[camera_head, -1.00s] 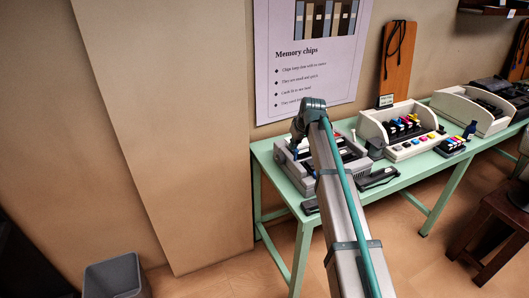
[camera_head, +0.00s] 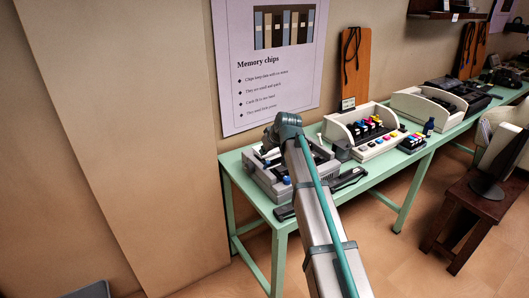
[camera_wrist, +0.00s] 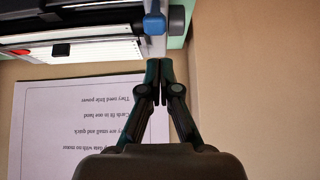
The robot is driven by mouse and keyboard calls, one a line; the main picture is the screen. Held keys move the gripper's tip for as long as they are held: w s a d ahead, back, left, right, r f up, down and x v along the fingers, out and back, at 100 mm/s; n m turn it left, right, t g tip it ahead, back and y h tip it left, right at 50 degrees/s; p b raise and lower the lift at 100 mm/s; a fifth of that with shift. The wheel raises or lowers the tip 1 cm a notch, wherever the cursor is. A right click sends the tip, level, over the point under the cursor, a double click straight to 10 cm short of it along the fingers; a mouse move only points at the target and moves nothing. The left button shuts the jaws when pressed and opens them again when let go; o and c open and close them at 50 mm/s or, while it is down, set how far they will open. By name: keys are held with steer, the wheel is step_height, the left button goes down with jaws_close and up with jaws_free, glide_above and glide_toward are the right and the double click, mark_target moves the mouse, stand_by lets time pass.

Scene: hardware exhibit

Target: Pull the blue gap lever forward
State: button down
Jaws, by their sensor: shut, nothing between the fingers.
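A grey printer-like machine (camera_head: 260,184) stands on the left end of the green table, partly hidden by my arm. In the wrist view, a blue lever (camera_wrist: 154,23) sticks out at the right end of the machine's white and black body. Small blue parts also show on the machine in the head view (camera_head: 287,180); I cannot tell which one is the lever. My gripper (camera_wrist: 157,66) is shut and empty, its fingertips just below the blue lever in the wrist picture. I cannot tell whether they touch it. In the head view my arm mostly hides the gripper.
The green table (camera_head: 233,165) runs to the right. A cream printer (camera_head: 385,146) with coloured cartridges and another open machine (camera_head: 413,105) stand along it. A black handle-like part (camera_head: 348,179) lies beside the grey machine. A poster (camera_head: 225,90) hangs behind. A dark stool (camera_head: 485,200) stands front right.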

stand_by(0.3)
steer(key=w+a+r+b+v, duration=0.1)
steer(key=v, duration=0.8)
steer(key=shift+r, duration=0.25)
steer(key=shift+w, duration=0.1)
